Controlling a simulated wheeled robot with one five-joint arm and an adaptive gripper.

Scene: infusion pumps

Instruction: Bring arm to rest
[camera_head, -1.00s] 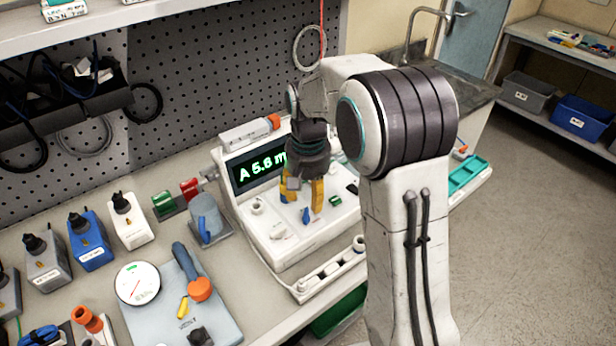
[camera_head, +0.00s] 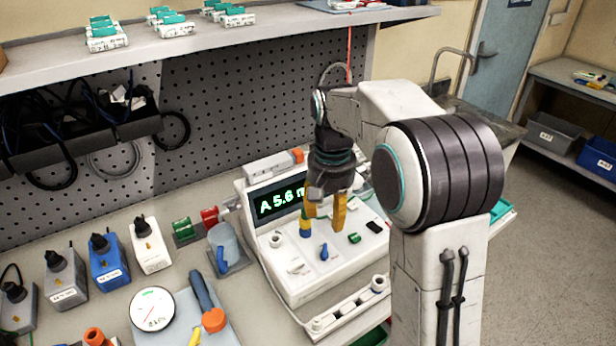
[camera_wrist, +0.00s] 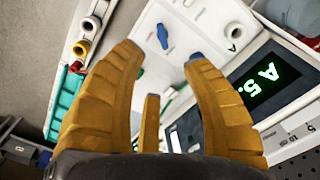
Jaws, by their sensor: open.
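My arm is bent over the bench, with my gripper (camera_head: 325,212) pointing down above the white tester with the green display (camera_head: 281,202). In the wrist view my gripper (camera_wrist: 165,60) has its yellow fingers spread, with nothing between the tips. Below the fingers, the tester's white panel (camera_head: 302,282) carries a blue knob (camera_head: 324,252) and a green block (camera_head: 354,238). The blue knob also shows in the wrist view (camera_wrist: 162,36). Part of the display is hidden by my gripper.
A shelf with small boxes (camera_head: 175,24) runs above the pegboard (camera_head: 240,110). Left of the tester stand a blue jug-like holder (camera_head: 224,245), a round gauge (camera_head: 153,309) and several pump-like units (camera_head: 108,262). A white rail (camera_head: 350,308) lies before the tester.

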